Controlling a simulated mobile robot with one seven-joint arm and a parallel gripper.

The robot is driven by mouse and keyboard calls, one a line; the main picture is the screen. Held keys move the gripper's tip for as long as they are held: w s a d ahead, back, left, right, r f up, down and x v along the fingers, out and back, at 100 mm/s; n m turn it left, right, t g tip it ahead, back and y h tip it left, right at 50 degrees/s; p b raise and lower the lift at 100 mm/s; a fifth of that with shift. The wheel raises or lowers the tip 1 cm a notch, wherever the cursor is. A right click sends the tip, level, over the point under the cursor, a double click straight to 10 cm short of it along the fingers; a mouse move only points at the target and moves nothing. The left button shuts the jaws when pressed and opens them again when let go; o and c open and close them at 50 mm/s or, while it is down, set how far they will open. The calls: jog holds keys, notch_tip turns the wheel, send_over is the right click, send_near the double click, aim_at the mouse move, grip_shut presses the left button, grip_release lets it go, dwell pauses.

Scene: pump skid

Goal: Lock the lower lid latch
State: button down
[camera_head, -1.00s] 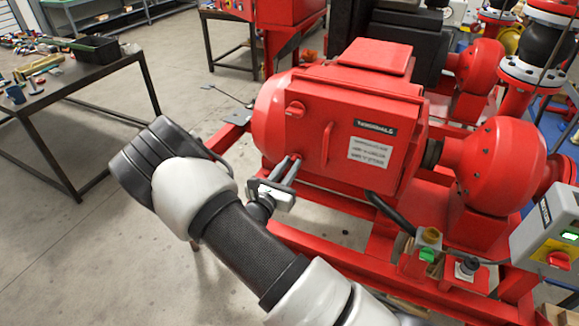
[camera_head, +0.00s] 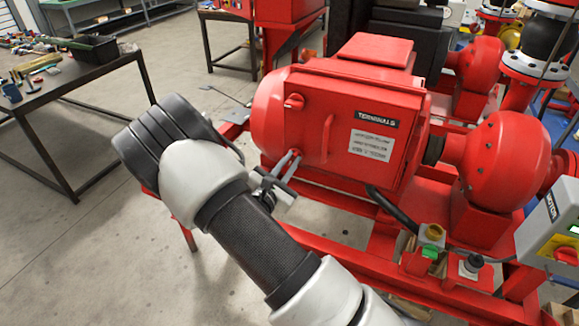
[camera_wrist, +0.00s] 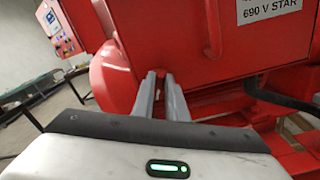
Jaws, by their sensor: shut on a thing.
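The red terminal box lid (camera_head: 345,165) carries a TERMINALS label, a handle (camera_head: 327,138) and an upper latch knob (camera_head: 293,102) at its left edge. The lower lid latch (camera_head: 297,153) is at the lower left edge of the lid, mostly hidden by my fingertips. My gripper (camera_head: 290,164) is shut on this latch, with its two grey fingers reaching up to the lid edge. In the wrist view, the fingers of my gripper (camera_wrist: 160,82) run close together to the red box. The latch between the tips is too hidden there to read its angle.
A red pump housing (camera_head: 505,160) stands right of the box. A dark workbench (camera_head: 80,75) with tools stands at left.

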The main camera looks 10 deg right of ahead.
jog(key=m+b, duration=0.1)
jog(key=m, duration=0.1)
jog(key=f+m+b, duration=0.1)
jog(key=b, duration=0.1)
jog(key=shift+s+d+m+b, duration=0.1)
jog(key=shift+m+b, duration=0.2)
jog(key=shift+m, duration=0.1)
jog(key=m+b, duration=0.4)
jog(key=b, duration=0.3)
jog(key=m+b, duration=0.5)
jog(key=b, duration=0.2)
jog(key=shift+s+d+f, duration=0.1)
jog(key=shift+d+f, duration=0.05)
jog(key=c, duration=1.8)
grip_release()
jog(key=shift+o, duration=0.2)
